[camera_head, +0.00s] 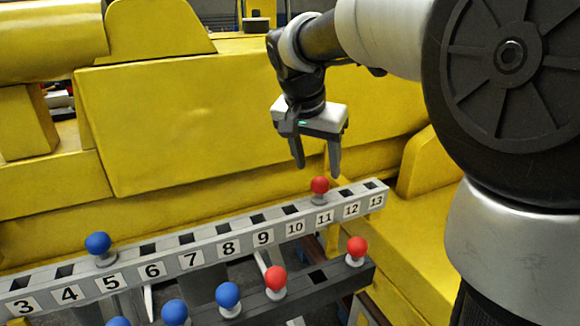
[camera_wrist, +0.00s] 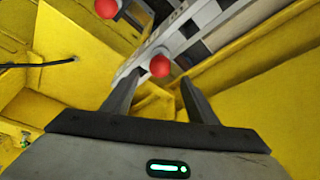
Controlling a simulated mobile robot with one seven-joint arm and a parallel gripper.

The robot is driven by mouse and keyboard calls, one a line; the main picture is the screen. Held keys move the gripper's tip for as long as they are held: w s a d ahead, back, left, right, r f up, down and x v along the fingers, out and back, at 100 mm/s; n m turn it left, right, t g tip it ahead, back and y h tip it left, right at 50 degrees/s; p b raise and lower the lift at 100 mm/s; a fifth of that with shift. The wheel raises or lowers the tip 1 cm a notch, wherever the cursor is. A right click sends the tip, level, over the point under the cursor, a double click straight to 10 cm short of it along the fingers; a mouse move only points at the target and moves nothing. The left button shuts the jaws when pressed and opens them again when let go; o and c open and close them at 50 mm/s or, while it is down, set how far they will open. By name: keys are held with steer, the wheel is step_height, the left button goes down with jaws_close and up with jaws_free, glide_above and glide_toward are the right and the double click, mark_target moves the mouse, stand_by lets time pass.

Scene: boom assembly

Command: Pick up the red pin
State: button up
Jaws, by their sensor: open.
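A red pin (camera_head: 319,186) stands in the numbered rail (camera_head: 214,264), behind the label 11. My gripper (camera_head: 318,170) is open and empty, pointing down, with its fingertips just above and around the height of this pin's ball head. In the wrist view a red pin (camera_wrist: 159,66) shows between the tips of my open gripper (camera_wrist: 158,88); I cannot tell if they touch it. Two more red pins (camera_head: 275,279) (camera_head: 356,247) stand in the lower front rail (camera_head: 335,283). Another red pin shows at the top of the wrist view (camera_wrist: 106,8).
A blue pin (camera_head: 98,244) stands in the numbered rail near label 5. Several blue pins (camera_head: 228,295) stand in the lower rail. Large yellow machine panels (camera_head: 190,120) rise close behind the rails. Several slots in the numbered rail are empty.

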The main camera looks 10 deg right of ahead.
mark_target(320, 179)
steer(key=shift+x, duration=3.5)
steer(key=shift+s, duration=0.15)
steer(key=c, duration=1.3)
step_height(320, 179, up, 10)
steer(key=shift+p, duration=0.35)
steer(key=shift+r, duration=0.1)
step_height(320, 179, up, 7)
steer(key=p, duration=0.6)
steer(key=shift+r, duration=0.1)
